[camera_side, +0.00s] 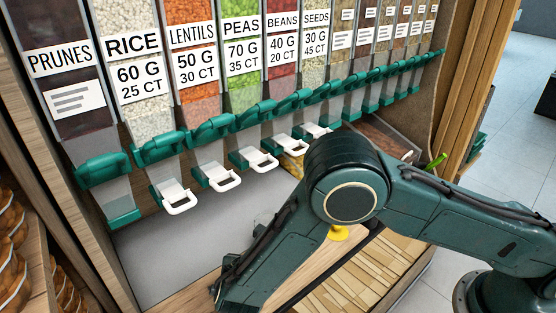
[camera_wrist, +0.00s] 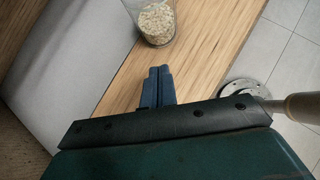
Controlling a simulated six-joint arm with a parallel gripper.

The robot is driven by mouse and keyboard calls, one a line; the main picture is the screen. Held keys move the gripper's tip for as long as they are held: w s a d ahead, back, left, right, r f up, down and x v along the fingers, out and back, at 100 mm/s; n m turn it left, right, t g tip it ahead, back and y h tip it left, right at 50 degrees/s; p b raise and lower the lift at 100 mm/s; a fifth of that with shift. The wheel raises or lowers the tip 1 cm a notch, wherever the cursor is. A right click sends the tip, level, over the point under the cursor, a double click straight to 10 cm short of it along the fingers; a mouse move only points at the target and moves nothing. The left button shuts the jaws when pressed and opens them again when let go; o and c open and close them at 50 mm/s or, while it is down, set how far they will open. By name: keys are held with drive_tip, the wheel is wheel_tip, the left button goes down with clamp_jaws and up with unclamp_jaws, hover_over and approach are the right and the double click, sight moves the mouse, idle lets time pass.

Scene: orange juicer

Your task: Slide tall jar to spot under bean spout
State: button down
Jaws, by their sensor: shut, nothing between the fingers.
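The beans dispenser (camera_side: 283,55) has a red column and a "BEANS" label in the side view. Its spout with a white lever (camera_side: 291,143) hangs above the grey shelf. A clear glass jar (camera_wrist: 157,22) with pale grains in it stands at the top of the wrist view, its upper part cut off by the frame; I cannot tell whether it is the tall jar. My gripper (camera_wrist: 158,74) is shut and empty, with its dark blue fingertips pointing toward that jar and a gap of wood between them. In the side view my gripper is out of sight at the lower edge.
Other dispensers, including prunes (camera_side: 60,75), rice (camera_side: 137,75), lentils (camera_side: 193,65) and peas (camera_side: 240,60), line the wall with spouts overhanging the shelf. The grey shelf (camera_side: 175,250) is bare at left. A yellow object (camera_side: 292,165) shows partly behind my arm.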

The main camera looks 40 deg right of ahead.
drive_tip(key=w+d+f, duration=0.2)
drive_tip(key=d, duration=0.1)
drive_tip(key=shift+w+f, duration=0.1)
drive_tip(key=shift+w, duration=0.3)
drive_tip(key=shift+w+d, duration=0.65)
drive_tip(key=shift+d, duration=0.15)
drive_tip(key=w+d, duration=1)
drive_tip(key=d, duration=0.1)
drive_tip(key=shift+w+d, duration=0.1)
drive_tip(key=shift+d, duration=0.05)
